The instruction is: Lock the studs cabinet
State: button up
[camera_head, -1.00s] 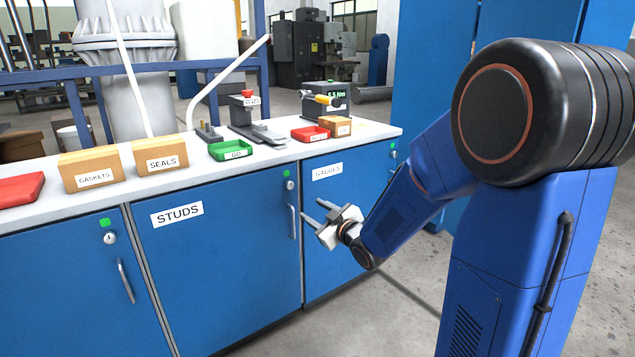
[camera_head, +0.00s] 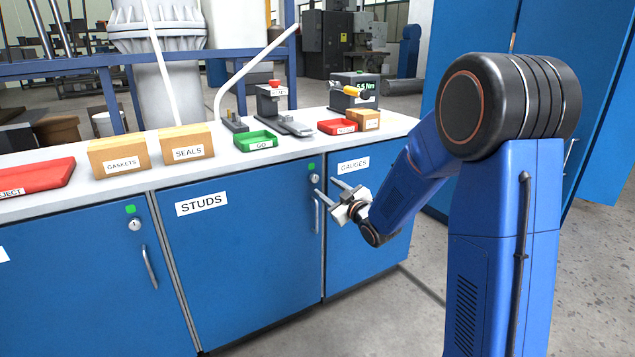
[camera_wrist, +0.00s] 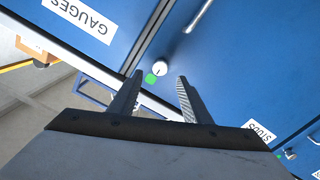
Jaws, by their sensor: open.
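The studs cabinet (camera_head: 240,260) is a blue door with a white STUDS label (camera_head: 201,204), and it looks closed. Its round silver lock (camera_head: 313,179) sits at the upper right of the door, with a green indicator (camera_head: 311,166) above it and a vertical handle (camera_head: 317,215) below. My gripper (camera_head: 326,186) is open and empty, in front of the door's right edge near the lock. In the wrist view, the lock (camera_wrist: 161,66) and green indicator (camera_wrist: 151,78) appear between and just beyond the fingertips (camera_wrist: 159,76). No contact shows.
The GAUGES door (camera_head: 365,225) adjoins on the right. Another door with its own lock (camera_head: 134,224) and green light is on the left. The worktop holds a GASKETS box (camera_head: 120,155), a SEALS box (camera_head: 187,143), a green GO tray (camera_head: 256,141) and red trays. Floor in front is clear.

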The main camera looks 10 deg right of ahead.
aim_at(315, 179)
jog(key=x, duration=0.7)
jog(key=shift+w+a, duration=0.1)
jog(key=shift+w, duration=0.05)
jog(key=c, duration=1)
